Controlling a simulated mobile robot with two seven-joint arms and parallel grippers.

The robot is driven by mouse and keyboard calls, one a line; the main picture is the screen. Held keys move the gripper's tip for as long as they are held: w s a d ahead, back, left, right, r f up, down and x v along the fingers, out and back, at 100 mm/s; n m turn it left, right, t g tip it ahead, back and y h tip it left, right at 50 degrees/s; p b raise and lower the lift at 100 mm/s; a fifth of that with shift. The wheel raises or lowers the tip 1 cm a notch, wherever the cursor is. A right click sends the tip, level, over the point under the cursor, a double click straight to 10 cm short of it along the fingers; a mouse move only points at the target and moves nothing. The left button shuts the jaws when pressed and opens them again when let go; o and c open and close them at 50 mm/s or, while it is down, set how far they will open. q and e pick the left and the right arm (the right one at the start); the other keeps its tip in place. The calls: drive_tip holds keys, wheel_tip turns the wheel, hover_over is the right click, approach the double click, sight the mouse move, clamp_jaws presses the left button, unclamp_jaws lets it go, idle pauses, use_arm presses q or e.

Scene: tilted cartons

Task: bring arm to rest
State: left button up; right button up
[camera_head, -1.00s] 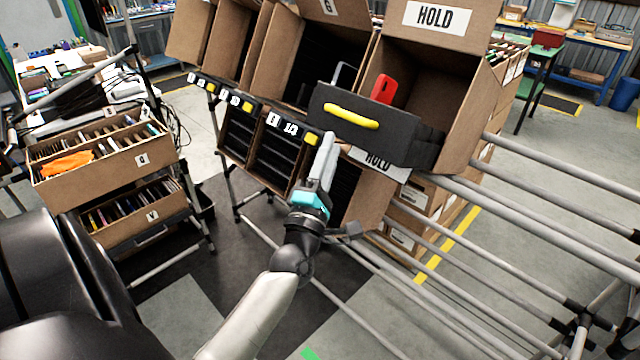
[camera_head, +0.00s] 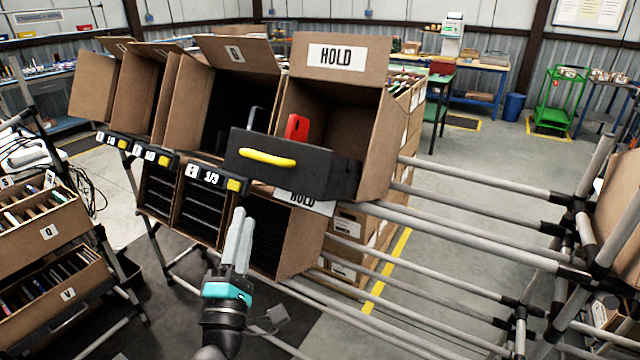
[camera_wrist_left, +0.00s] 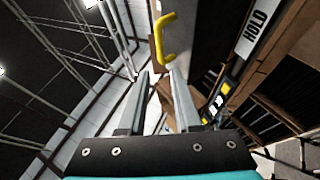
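My left gripper (camera_head: 240,218) points up below and in front of the black drawer bin (camera_head: 315,172), apart from its yellow handle (camera_head: 268,158). Its two pale fingers stand apart with nothing between them in the left wrist view (camera_wrist_left: 160,78). The handle also shows beyond the fingertips in the left wrist view (camera_wrist_left: 163,38). The black bin sits at the front of the tilted HOLD carton (camera_head: 370,130). A red item (camera_head: 297,127) and a dark grey item stand up behind the bin front. My right gripper is out of view.
More tilted open cartons (camera_head: 228,52) stand to the left on the rack. Lower cartons with black slots (camera_head: 205,215) are close behind my left gripper. Grey rack tubes (camera_head: 480,235) run to the right. Cartons of files (camera_head: 45,235) stand at far left. Floor shows between the racks.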

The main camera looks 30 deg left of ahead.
use_arm(q)
drive_tip(key=w+d+f+m+g+h+b, duration=0.15)
drive_tip(key=f+m, duration=0.25)
drive_tip(key=f, duration=0.6)
drive_tip(key=w+d+f+m+g+h+b, duration=0.1)
drive_tip(key=d+f+m+g+h, duration=0.2)
drive_tip(key=f, duration=0.7)
drive_tip(key=s+d+f+m+g+h+b, duration=0.1)
drive_tip(key=s+d+f+m+g, duration=0.15)
drive_tip(key=f, duration=0.55)
drive_tip(key=s+d+f+m+g+h+b, duration=0.1)
drive_tip(key=s+d+f+m, duration=0.15)
drive_tip(key=f, duration=0.55)
drive_tip(key=s+d+f+m+g+h+b, duration=0.1)
drive_tip(key=s+f+m+g+h, duration=0.15)
drive_tip(key=f, duration=0.55)
drive_tip(key=s+d+f+m+g+b, duration=0.3)
drive_tip(key=s+f+m, duration=0.4)
drive_tip(key=s+f, duration=0.65)
drive_tip(key=s+f+m+g, duration=0.2)
drive_tip(key=s+f+g, duration=0.1)
drive_tip(key=s, duration=0.5)
drive_tip(key=s+f+m+g+b, duration=0.1)
drive_tip(key=s+f+m+g, duration=0.2)
drive_tip(key=s+f, duration=0.3)
drive_tip(key=s+g, duration=0.1)
drive_tip(key=s, duration=0.1)
drive_tip(key=shift+s+m, duration=0.35)
